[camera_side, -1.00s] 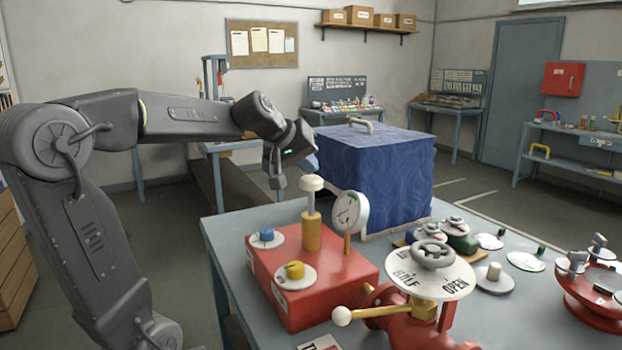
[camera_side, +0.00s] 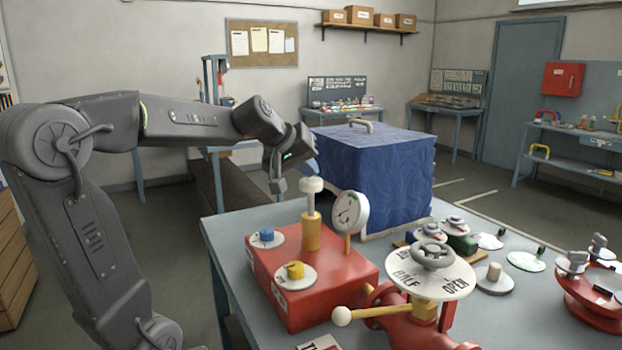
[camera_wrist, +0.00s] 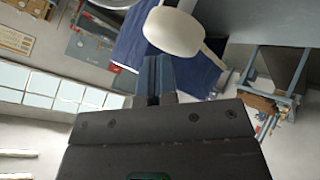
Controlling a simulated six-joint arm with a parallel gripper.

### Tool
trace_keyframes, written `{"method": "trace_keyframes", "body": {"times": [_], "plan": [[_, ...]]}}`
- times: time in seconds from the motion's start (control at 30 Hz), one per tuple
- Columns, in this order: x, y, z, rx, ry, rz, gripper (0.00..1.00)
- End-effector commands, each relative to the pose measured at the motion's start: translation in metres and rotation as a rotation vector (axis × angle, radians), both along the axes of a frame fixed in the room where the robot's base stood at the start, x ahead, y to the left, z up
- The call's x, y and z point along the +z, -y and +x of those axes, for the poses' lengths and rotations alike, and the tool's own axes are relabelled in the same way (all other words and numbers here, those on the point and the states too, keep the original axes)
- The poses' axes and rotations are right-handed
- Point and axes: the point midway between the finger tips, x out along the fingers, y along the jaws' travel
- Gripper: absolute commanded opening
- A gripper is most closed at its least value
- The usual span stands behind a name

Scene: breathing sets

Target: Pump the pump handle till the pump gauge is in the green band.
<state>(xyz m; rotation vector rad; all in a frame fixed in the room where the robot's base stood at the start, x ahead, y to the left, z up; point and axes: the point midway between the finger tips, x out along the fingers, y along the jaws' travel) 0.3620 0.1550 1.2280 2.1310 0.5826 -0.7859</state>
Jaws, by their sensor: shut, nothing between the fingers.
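The red pump box (camera_side: 325,275) stands on the near left of the table. Its pump handle, a white knob (camera_side: 312,185) on a grey rod above a yellow cylinder (camera_side: 312,232), is raised. The round white gauge (camera_side: 350,211) stands just right of the handle; its needle and band are too small to read. My gripper (camera_side: 277,186) is shut and empty, left of the knob at about its height, apart from it in the side view. In the wrist view the white knob (camera_wrist: 174,30) looms just beyond my shut fingers (camera_wrist: 153,75).
A blue knob (camera_side: 266,235) and a yellow knob (camera_side: 295,270) sit on the box top. A red valve with a labelled dial (camera_side: 430,275) stands at the front right. A blue covered crate (camera_side: 375,175) stands behind the gauge. Open air lies left of the table.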

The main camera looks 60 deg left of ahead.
Motion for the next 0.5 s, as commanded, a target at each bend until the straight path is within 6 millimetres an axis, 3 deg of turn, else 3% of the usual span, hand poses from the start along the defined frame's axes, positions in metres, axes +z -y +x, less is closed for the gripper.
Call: {"method": "trace_keyframes", "body": {"times": [0.5], "plan": [[-0.0083,0.0004,-0.0002,-0.002,-0.006,-0.003,0.00]]}}
